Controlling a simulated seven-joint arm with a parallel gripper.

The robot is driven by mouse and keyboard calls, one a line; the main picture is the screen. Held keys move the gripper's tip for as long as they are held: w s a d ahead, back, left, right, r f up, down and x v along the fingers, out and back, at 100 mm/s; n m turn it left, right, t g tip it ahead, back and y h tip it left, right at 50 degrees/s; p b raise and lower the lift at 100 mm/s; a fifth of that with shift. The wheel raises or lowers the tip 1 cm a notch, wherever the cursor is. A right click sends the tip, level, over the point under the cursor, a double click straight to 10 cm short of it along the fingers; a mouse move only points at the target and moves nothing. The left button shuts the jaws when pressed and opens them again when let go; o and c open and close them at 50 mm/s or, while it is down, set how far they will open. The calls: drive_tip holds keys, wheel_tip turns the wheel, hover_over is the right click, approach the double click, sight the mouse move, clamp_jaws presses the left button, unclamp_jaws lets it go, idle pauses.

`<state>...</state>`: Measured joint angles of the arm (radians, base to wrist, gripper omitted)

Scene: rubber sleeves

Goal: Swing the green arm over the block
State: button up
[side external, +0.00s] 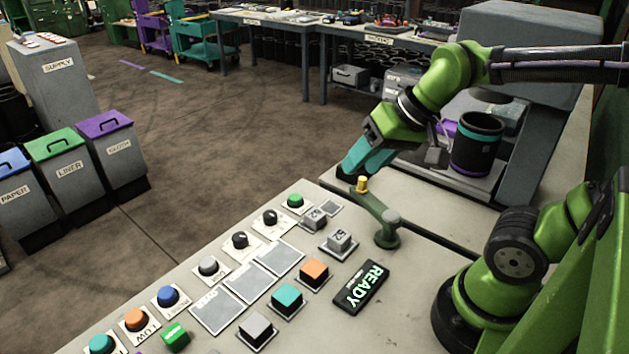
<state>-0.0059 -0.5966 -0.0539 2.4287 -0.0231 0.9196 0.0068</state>
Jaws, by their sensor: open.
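The green arm (376,208) is a dull green swing lever on the panel. It runs from a round pivot post (387,234) up and left to a brass knob (362,184) at its free end. My gripper (358,170) is open, its teal fingers angled down just above and beside the knob; I cannot tell whether they touch it. Which one is the task's block is unclear.
Round buttons line the panel's left edge. A dark cup (476,145) stands behind my gripper.

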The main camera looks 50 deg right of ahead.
drive_tip(key=w+d+m+g+h, duration=0.1)
drive_tip(key=w+d+m+g, duration=0.3)
drive_tip(key=w+d+m, duration=0.5)
drive_tip(key=m+g+h, duration=0.1)
drive_tip(key=m+g, duration=0.1)
drive_tip(key=m, duration=0.2)
hover_over(363, 178)
wheel_tip(363, 178, down, 16)
drive_tip(key=shift+r, duration=0.1)
clamp_jaws()
